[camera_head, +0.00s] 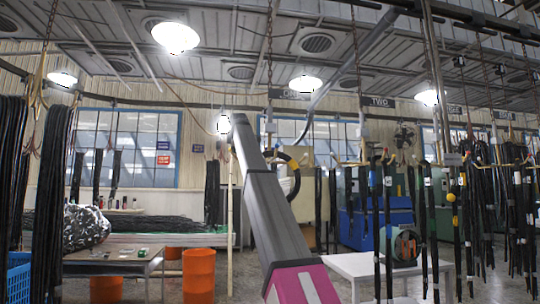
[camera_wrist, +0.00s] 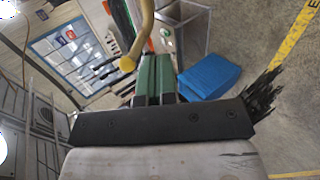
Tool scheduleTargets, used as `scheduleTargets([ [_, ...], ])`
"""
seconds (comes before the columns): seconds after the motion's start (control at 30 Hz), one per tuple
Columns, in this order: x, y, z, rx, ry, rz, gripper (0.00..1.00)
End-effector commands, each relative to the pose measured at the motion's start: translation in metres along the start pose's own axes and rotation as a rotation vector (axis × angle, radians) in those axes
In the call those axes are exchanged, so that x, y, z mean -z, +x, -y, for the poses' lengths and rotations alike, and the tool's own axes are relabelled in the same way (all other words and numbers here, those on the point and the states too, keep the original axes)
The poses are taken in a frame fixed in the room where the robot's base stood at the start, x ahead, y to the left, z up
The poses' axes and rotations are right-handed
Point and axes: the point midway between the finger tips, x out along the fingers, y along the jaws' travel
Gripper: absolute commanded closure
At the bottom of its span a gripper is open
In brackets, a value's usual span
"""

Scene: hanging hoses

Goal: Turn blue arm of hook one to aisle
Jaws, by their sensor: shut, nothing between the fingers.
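The sign of hook one (camera_head: 290,93) hangs near the centre of the head view, under a chain. A black hose (camera_head: 296,180) curves below it, partly behind my arm. I cannot make out a blue arm on this hook; my arm covers part of that spot. In the wrist view, a yellow hook arm (camera_wrist: 143,35) with a rounded end comes down from the top, just left of my fingers. My gripper (camera_wrist: 153,62) has green fingers, pressed together and empty. Whether the yellow arm touches them I cannot tell. The gripper is not clear in the head view.
Hook two's sign (camera_head: 378,101) hangs to the right, with several dark hoses beyond. A white table (camera_head: 370,265) stands below right. Orange drums (camera_head: 198,275) and a workbench (camera_head: 110,262) are at left. The wrist view shows a blue crate (camera_wrist: 208,76) and open floor at right.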

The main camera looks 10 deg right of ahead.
Motion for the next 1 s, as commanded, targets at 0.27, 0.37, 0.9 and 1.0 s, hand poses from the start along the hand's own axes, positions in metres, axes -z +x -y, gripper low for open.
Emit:
scheduleTargets([
  [0.27,-0.006,-0.014,-0.011,0.000,0.000,0.000,1.00],
  [0.37,-0.008,-0.019,-0.015,0.000,0.000,0.000,1.00],
  [0.9,-0.019,-0.048,-0.036,0.000,-0.001,0.000,1.00],
  [1.0,-0.021,-0.053,-0.040,0.001,-0.001,0.000,1.00],
])
